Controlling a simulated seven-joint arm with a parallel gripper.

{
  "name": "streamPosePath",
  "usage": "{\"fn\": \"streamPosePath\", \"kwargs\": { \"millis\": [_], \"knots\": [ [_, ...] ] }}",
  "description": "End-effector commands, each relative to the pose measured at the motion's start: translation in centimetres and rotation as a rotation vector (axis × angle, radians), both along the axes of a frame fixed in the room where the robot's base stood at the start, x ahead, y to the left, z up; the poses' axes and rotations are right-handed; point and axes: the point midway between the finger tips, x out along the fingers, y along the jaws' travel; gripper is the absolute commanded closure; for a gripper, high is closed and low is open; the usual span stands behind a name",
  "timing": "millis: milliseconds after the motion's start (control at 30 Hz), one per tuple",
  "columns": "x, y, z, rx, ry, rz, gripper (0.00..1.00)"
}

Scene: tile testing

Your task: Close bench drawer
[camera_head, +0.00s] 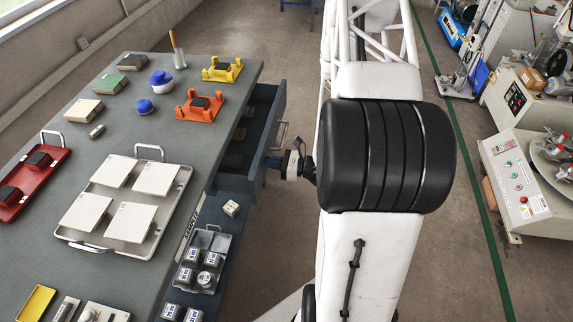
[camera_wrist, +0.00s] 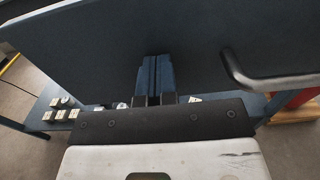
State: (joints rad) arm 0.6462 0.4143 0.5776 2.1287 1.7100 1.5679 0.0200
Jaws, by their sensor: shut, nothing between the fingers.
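The bench drawer (camera_head: 268,128) is dark blue-grey and stands pulled out from the bench's right side in the head view. Its front panel (camera_wrist: 90,60) fills much of the wrist view, with the metal bar handle (camera_wrist: 262,82) at the right. The handle also shows in the head view (camera_head: 282,136). My gripper (camera_wrist: 157,62) is shut and empty, its fingertips at the front panel, to the left of the handle in the wrist view. I cannot tell whether they touch it.
The bench top (camera_head: 130,270) holds a tray (camera_head: 180,190) of pale tiles, a red tray (camera_head: 35,180), an orange stand (camera_head: 200,105) and a yellow stand (camera_head: 222,69). A lower shelf (camera_wrist: 20,122) carries small weights. A machine (camera_head: 530,185) stands at right; open floor lies between.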

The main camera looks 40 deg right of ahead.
Motion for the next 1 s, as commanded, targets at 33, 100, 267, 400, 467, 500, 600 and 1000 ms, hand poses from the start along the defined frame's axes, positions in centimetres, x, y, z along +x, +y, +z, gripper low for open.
{"fn": "streamPosePath", "kwargs": {
  "millis": [33,100,267,400,467,500,600,1000],
  "knots": [
    [0.6,0.8,0.0,0.0,0.0,0.004,1.0],
    [1.5,1.7,0.0,0.001,0.001,0.004,1.0],
    [3.5,3.7,0.0,0.001,0.001,0.004,1.0],
    [5.2,5.4,0.0,0.001,-0.001,0.003,1.0],
    [6.0,6.1,0.0,0.0,-0.001,0.004,1.0],
    [6.4,6.5,0.0,0.0,-0.001,0.003,1.0],
    [7.3,7.5,0.0,0.001,-0.001,0.003,1.0],
    [9.2,9.2,0.0,0.0,0.0,0.002,1.0]
  ]
}}
